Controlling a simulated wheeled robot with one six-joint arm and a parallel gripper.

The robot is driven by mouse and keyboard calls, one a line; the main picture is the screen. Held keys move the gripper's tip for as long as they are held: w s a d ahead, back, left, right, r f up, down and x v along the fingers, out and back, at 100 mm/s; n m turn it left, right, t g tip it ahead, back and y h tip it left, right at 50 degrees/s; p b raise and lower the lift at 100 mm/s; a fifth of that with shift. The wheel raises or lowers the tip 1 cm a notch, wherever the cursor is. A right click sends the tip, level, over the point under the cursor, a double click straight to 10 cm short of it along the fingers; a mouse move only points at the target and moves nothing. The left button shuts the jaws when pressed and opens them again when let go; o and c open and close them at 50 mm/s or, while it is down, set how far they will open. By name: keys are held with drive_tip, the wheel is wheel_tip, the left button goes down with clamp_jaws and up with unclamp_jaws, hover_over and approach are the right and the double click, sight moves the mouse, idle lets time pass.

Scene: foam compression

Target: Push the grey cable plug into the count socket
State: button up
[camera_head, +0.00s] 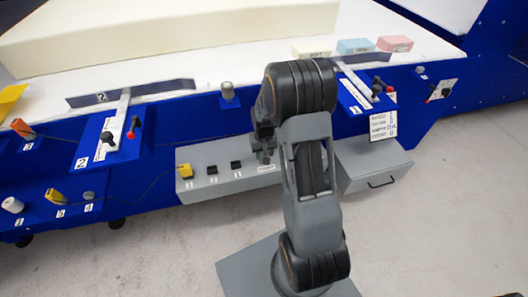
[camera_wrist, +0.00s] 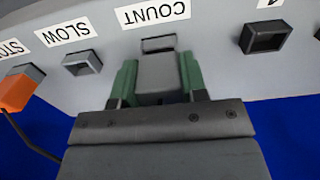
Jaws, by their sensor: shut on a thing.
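My gripper (camera_wrist: 158,82) is shut on the grey cable plug (camera_wrist: 158,72), which sits between its green fingertips in the wrist view. Just beyond the plug is the count socket (camera_wrist: 158,44), a dark-rimmed opening under the COUNT label, with the plug roughly in line with it. The plug covers much of the socket, and I cannot tell whether its tip is inside or in front. In the head view my gripper (camera_head: 264,145) is at the grey socket box (camera_head: 205,185); my arm hides part of the box, and I cannot make out the plug there.
In the wrist view, an orange plug (camera_wrist: 20,88) with a cable is by the STOP label at left. An empty socket (camera_wrist: 82,63) is by SLOW; another empty socket (camera_wrist: 265,38) is at right. A yellow plug (camera_head: 185,171) sits on the box's left end.

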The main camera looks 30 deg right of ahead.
drive_tip(key=shift+f+b, duration=0.3)
drive_tip(key=shift+f, duration=0.15)
drive_tip(key=o, duration=1.3)
drive_tip(key=shift+c, duration=0.2)
drive_tip(key=shift+r, duration=0.2)
drive_tip(key=shift+r+p, duration=2.45)
drive_tip(key=shift+r, duration=0.45)
